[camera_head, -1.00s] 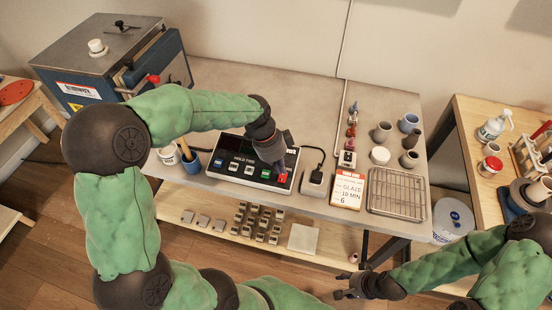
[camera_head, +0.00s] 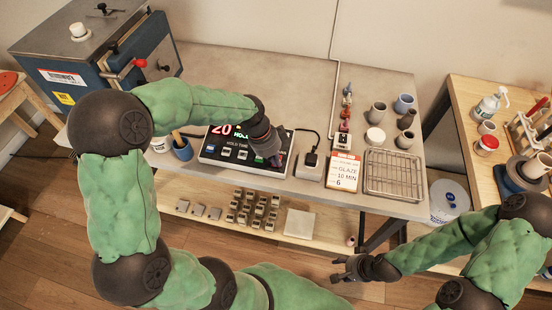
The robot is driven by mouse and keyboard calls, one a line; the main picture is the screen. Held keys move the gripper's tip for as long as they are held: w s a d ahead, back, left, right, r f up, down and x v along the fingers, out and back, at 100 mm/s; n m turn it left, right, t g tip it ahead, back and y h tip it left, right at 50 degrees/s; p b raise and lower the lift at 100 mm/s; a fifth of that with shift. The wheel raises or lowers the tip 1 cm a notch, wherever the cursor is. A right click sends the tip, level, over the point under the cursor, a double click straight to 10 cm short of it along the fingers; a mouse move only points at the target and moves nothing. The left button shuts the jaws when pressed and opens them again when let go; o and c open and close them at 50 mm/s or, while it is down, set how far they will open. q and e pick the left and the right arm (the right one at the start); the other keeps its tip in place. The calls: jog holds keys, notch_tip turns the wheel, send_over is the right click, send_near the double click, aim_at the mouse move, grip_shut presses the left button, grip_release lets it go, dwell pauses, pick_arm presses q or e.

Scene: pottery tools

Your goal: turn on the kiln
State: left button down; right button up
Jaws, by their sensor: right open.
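The kiln (camera_head: 75,60) is a blue-grey box at the upper left with a red-knobbed handle. The control box (camera_head: 210,157) lies on the grey table, with a "HOLD TIME" label and a row of buttons. Its display (camera_head: 222,130) is lit with a red "20" and green "HOLD" lettering, partly hidden by my left arm. My right gripper (camera_head: 345,269) is open and empty, low in front of the table.
A wire rack (camera_head: 393,173), several cups and small bottles stand further right. A blue cup (camera_head: 182,150) stands left of the control box. Several small blocks lie on the lower shelf.

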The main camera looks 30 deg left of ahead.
pick_arm(q)
jog(key=shift+s+f, duration=0.15)
jog(key=shift+f, duration=0.05)
jog(key=shift+w+a+r+p, duration=0.15)
jog(key=shift+w+r+p, duration=0.2)
jog(key=shift+w, duration=0.5)
